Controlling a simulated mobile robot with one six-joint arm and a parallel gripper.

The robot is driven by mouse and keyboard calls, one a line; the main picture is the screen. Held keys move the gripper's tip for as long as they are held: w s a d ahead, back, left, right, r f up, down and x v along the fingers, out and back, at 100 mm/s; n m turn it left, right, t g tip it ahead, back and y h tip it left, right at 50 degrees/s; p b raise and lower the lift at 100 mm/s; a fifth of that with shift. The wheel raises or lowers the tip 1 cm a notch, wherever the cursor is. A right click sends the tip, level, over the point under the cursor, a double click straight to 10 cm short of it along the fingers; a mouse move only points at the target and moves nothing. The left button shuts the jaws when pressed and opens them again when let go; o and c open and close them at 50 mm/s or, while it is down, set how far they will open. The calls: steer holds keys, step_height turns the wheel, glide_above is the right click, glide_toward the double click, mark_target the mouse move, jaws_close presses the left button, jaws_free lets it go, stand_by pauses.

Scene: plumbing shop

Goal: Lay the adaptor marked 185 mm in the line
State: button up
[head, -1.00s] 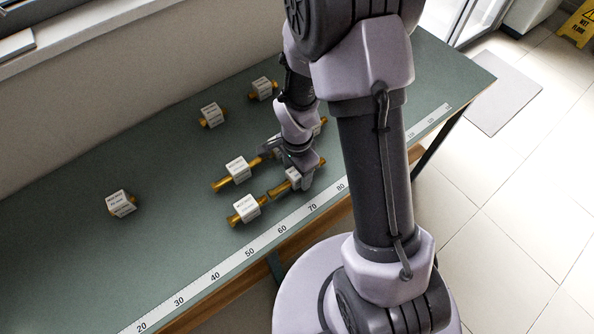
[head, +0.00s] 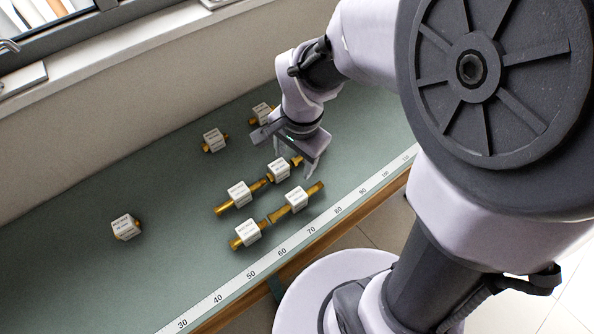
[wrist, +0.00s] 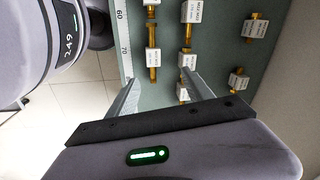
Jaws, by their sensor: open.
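Several brass adaptors with white label blocks lie on the green bench; their marks are too small to read, so I cannot tell which is 185 mm. Two lie end to end in a front row along the scale: a left one (head: 248,233) and a right one (head: 296,199), which also shows in the wrist view (wrist: 153,57). I cannot tell whether they touch. Behind them, another row holds a left adaptor (head: 240,193) and a right adaptor (head: 279,169). My gripper (head: 294,162) is open and empty above the bench, behind the front row's right piece.
A white number scale (head: 250,273) runs along the bench's front edge. Loose adaptors lie at the left (head: 125,227) and toward the wall (head: 214,140), with another (head: 262,112) partly behind my arm. The bench's left part is mostly clear.

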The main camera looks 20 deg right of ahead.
steer(key=s+a+r+n+t+y, duration=0.1)
steer(key=s+a+r+n+t, duration=0.2)
steer(key=s+r+n, duration=0.4)
steer(key=s+r+t, duration=0.1)
steer(key=s+r, duration=0.3)
steer(key=r, duration=0.2)
steer(key=shift+s+r+y, duration=0.25)
steer(key=shift+s+y, duration=0.05)
steer(key=shift+s, duration=0.05)
step_height(320, 180, down, 10)
steer(key=b, duration=1)
